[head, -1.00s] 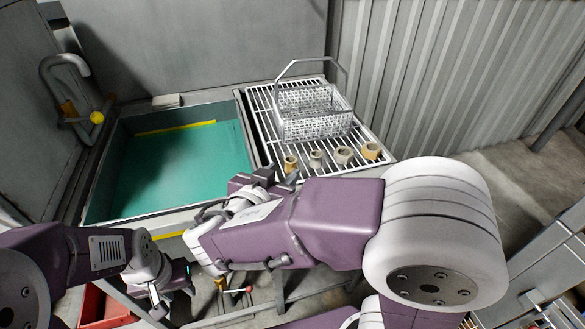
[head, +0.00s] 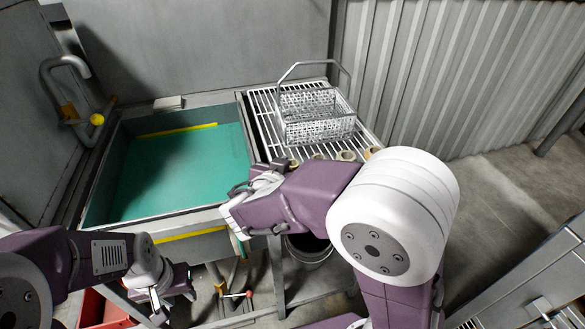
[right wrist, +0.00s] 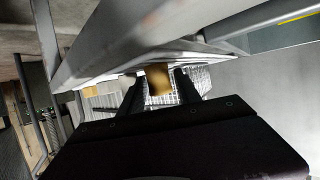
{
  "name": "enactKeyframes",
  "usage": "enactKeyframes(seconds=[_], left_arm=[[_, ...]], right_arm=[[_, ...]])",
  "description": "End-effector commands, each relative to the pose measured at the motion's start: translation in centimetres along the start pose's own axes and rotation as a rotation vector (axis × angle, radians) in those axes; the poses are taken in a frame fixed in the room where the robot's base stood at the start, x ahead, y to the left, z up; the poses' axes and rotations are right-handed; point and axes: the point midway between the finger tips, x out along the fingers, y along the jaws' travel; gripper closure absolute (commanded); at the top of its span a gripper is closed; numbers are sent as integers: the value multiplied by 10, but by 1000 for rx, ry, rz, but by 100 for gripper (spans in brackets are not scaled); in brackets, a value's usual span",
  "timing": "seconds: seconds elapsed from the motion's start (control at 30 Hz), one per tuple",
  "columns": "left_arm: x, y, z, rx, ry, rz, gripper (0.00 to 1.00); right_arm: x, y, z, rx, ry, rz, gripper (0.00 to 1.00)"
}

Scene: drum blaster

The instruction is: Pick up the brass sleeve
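A brass sleeve (right wrist: 158,78) shows in the right wrist view between the two dark fingers of my right gripper (right wrist: 160,84). The fingers are apart, with a visible gap on each side of the sleeve. In the head view my right gripper (head: 280,163) is at the near edge of the wire rack, and the leftmost fitting there is mostly hidden by it. My left gripper (head: 172,291) hangs low in front of the sink, away from the rack; its fingers are too unclear to tell their opening.
The wire rack (head: 262,108) carries a mesh basket (head: 318,130) with a raised handle. Pale fittings (head: 347,156) stand in a row along its near side, partly hidden by my arm. A sink with a green bottom (head: 185,170) lies left. A bucket (head: 310,254) stands below.

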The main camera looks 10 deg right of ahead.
Motion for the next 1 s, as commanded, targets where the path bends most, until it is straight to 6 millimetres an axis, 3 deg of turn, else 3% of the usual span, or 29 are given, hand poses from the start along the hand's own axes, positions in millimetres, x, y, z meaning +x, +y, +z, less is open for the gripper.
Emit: enactKeyframes(seconds=[0.13, 0.27, 0.63, 0.9, 1.0], left_arm=[[0, 0, 0, 0, 0, 0, 64], [0, 0, 0, 0, 0, 0, 64], [-1, 0, 0, 0, 0, 0, 64], [-11, 0, -1, 0, 0, 0, 64], [-10, 0, -1, 0, 0, 0, 64]], right_arm=[[0, 0, 0, 0, 0, -1, 63], [-1, 0, 0, 0, 0, -1, 100], [-2, 0, -4, 1, 1, -1, 100], [-18, 0, -42, 6, 2, -3, 100], [-30, 21, -49, 4, 3, -3, 100]])
